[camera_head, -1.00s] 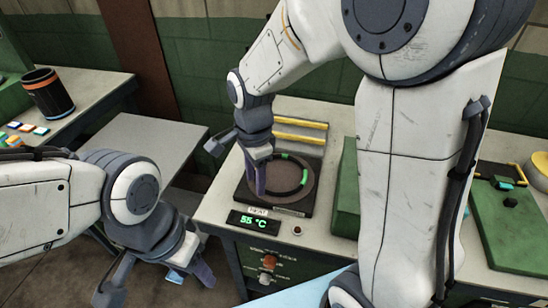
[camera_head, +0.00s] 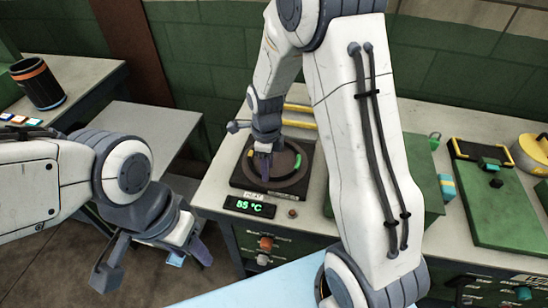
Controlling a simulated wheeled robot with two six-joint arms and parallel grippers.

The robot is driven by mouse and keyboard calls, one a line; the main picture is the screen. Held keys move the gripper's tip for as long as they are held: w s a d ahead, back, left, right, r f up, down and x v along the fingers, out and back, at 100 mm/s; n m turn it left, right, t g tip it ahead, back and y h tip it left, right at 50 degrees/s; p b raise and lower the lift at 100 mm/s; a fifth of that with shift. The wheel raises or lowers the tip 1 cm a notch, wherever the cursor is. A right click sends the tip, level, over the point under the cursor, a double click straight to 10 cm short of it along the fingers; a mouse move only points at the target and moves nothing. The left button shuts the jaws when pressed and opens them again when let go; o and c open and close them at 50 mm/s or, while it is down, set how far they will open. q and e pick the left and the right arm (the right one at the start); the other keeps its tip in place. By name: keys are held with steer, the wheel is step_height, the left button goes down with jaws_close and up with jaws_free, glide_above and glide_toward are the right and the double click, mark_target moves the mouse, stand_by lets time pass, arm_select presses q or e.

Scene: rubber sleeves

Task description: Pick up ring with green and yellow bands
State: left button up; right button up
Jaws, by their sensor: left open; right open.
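A dark ring with green and yellow bands (camera_head: 298,162) lies on the round plate of a black heater (camera_head: 244,184), whose display (camera_head: 250,206) reads 55 °C. A green band shows on its right side and a yellow one at its upper left. My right gripper (camera_head: 263,168) points down over the left part of the ring and hides some of it. It is open, and I cannot tell whether its fingers touch the ring. My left gripper (camera_head: 155,266) is open and empty at the lower left, away from the heater.
Yellow bars (camera_head: 298,116) lie behind the heater. My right arm hides part of a green box (camera_head: 424,190). A small teal and yellow object (camera_head: 447,187) and a green case (camera_head: 500,210) are to the right.

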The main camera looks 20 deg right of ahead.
steer(key=shift+f, duration=1.45)
jaws_close()
